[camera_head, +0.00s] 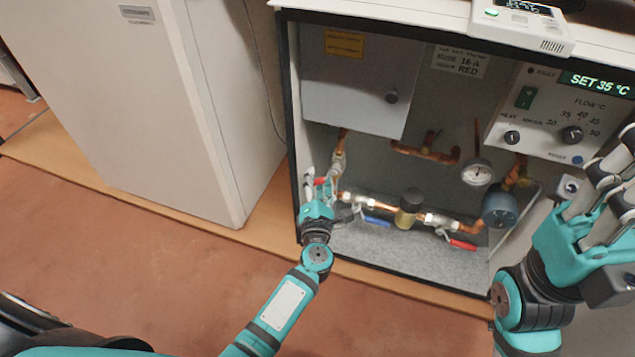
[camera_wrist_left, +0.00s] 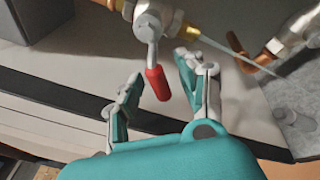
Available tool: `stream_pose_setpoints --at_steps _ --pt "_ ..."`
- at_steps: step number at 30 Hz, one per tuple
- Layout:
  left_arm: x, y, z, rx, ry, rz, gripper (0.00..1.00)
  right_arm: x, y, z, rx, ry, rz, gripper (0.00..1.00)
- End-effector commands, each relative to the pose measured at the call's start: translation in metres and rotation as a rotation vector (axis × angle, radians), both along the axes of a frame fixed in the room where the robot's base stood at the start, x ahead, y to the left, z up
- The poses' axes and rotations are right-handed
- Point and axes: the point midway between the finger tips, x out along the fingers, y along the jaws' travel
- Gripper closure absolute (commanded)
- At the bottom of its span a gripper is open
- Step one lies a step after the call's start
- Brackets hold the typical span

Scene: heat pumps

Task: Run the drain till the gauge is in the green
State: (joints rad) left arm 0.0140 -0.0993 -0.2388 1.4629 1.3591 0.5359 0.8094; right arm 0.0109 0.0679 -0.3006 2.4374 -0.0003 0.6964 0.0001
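A valve with a red lever (camera_head: 321,181) sits at the left end of the lower pipe inside the open cabinet. In the left wrist view its red lever (camera_wrist_left: 156,83) points down between my fingers. My left gripper (camera_head: 323,192) is open around the lever, with visible gaps on both sides; it also shows in the left wrist view (camera_wrist_left: 158,78). A round white-faced gauge (camera_head: 477,173) is at the right of the pipework; its needle and any green band are too small to read. My right gripper (camera_head: 606,175) is at the right edge, partly cut off; its opening is unclear.
A blue lever (camera_head: 376,221) and another red lever (camera_head: 462,244) are on the lower pipe, beside a brass fitting (camera_head: 409,207). A control panel (camera_head: 548,115) reads "SET 35 °C". A white cabinet (camera_head: 150,100) stands left. The cabinet's dark left edge (camera_head: 290,130) is close to my left gripper.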

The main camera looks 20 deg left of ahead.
Motion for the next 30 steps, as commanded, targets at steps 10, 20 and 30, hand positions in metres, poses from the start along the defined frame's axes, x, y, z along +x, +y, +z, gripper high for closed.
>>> stream_pose_setpoints --at_steps 10,20,30 --pt "-0.0003 0.0003 0.0 0.0 0.0 0.0 0.84 -0.0001 -0.0002 0.0001 0.002 0.002 0.0 1.0" --pt "-0.0005 0.0003 -0.0001 0.0 0.0 0.001 1.0 0.0031 0.0003 -0.0026 0.001 0.012 -0.001 1.0" --pt "-0.0005 0.0026 0.0025 0.079 -0.002 0.001 1.0 0.0031 0.0001 -0.0021 0.001 0.013 -0.001 1.0"
